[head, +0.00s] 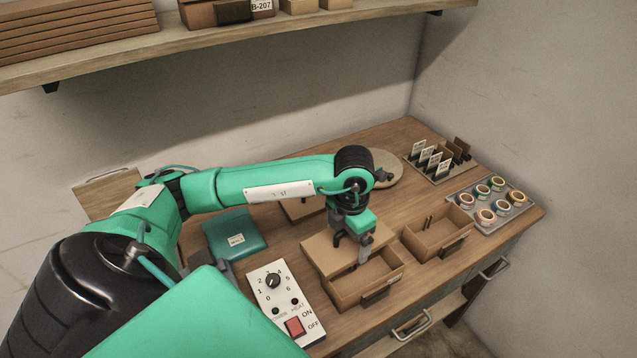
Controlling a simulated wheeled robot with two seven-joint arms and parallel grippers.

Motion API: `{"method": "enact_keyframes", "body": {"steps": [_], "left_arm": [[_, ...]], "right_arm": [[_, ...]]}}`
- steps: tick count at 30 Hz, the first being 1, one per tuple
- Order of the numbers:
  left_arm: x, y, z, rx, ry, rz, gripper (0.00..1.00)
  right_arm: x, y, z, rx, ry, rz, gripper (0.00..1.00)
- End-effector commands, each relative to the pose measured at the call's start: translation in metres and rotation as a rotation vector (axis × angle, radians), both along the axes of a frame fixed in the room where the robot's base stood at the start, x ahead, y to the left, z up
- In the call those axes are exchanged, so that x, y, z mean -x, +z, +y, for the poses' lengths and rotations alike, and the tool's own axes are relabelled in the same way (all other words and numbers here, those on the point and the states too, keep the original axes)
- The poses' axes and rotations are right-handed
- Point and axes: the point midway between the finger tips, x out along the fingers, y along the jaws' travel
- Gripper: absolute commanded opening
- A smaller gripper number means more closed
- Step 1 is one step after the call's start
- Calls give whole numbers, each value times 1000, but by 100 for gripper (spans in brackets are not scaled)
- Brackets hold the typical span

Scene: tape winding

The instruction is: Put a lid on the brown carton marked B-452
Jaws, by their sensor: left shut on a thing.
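My left gripper (361,254) reaches down over the table and is shut on the edge of a flat brown lid (322,249). The lid lies at or just above the back edge of an open brown carton (347,290); I cannot tell whether they touch. The carton's inside is partly visible and a dark label holder is on its front. A second open brown carton (416,242) stands to the right, with small dark upright pieces at its back. I cannot read B-452 on either carton. My right gripper is not seen.
A white control box (262,289) with a dial and red switch stands left of the cartons, near a teal pouch (222,229). Tape rolls on a tray (507,226) and a card rack (466,170) are at right. A shelf (165,42) hangs above.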

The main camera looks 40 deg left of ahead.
Motion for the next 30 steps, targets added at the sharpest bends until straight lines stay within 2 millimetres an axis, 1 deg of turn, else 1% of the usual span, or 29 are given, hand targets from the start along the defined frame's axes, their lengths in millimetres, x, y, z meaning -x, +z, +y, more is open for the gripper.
{"method": "enact_keyframes", "body": {"steps": [1, 3, 6, 9, 14, 20, 30], "left_arm": [[-2, 10, -13, 3, -16, -1, 70], [-4, 14, -26, 2, -31, 0, 70], [-6, 18, -39, 1, -45, -1, 70], [-7, 19, -46, 1, -54, 0, 70], [-7, 16, -49, 1, -57, 1, 70], [-7, 7, -48, 0, -56, 2, 70], [-7, -20, -48, 1, -56, 1, 70]], "right_arm": [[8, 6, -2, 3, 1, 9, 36], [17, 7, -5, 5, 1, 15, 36], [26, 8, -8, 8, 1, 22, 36], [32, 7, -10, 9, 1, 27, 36], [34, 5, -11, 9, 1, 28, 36], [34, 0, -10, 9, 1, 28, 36], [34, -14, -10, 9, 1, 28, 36]]}}
